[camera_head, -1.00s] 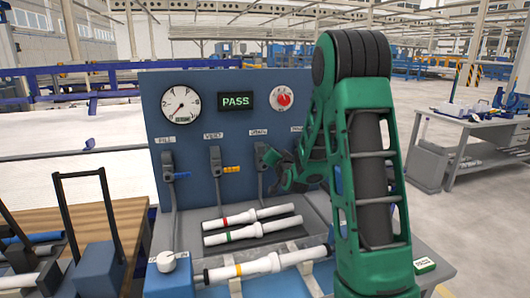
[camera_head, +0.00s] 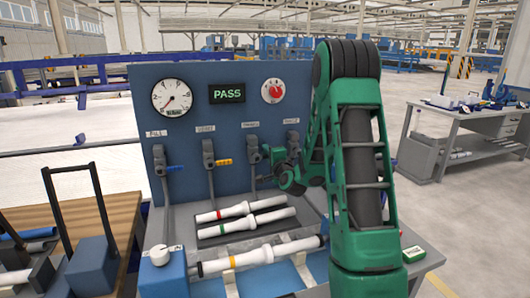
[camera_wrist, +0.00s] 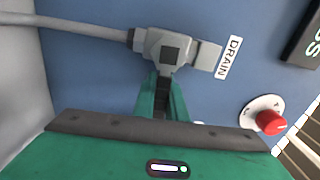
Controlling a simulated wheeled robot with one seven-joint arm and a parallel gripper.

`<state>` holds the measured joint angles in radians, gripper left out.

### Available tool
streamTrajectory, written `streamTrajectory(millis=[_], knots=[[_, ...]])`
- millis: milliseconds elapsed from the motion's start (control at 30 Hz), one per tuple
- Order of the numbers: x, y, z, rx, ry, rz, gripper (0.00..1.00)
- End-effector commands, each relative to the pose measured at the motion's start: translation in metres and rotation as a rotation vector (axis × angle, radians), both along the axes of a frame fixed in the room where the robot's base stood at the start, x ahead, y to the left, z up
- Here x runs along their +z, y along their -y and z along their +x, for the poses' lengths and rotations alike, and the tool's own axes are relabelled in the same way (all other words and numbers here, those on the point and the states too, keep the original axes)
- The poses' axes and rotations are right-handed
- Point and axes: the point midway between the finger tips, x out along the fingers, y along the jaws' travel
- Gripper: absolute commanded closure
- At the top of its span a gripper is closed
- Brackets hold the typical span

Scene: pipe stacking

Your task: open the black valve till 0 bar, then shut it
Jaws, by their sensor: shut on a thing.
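The drain valve has a grey body (camera_wrist: 168,45) beside the label DRAIN in the wrist view. Its black handle (camera_wrist: 159,108) lies between the green fingers of my gripper (camera_wrist: 159,90), which is shut on it. In the head view the drain valve (camera_head: 253,151) is the third from the left on the blue panel, and my gripper (camera_head: 272,156) is at it, partly hidden by my wrist. The round pressure gauge (camera_head: 172,97) is at the panel's upper left. Its needle points down and left; its numbers are too small to read.
A display (camera_head: 227,93) reads PASS, with a red knob (camera_head: 273,89) to its right. Valves with a blue handle (camera_head: 174,168) and a yellow handle (camera_head: 223,162) are left of the drain valve. White pipes (camera_head: 240,225) lie below, near the white-knobbed blue block (camera_head: 165,270).

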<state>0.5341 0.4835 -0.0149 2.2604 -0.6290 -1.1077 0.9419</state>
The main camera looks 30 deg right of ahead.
Motion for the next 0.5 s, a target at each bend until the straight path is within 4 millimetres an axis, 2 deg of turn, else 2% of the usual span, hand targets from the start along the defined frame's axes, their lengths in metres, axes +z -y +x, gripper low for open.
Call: streamTrajectory(millis=[500], knots=[[-0.0034, -0.0013, 0.0017, 0.003, 0.026, 0.081, 1.00]])
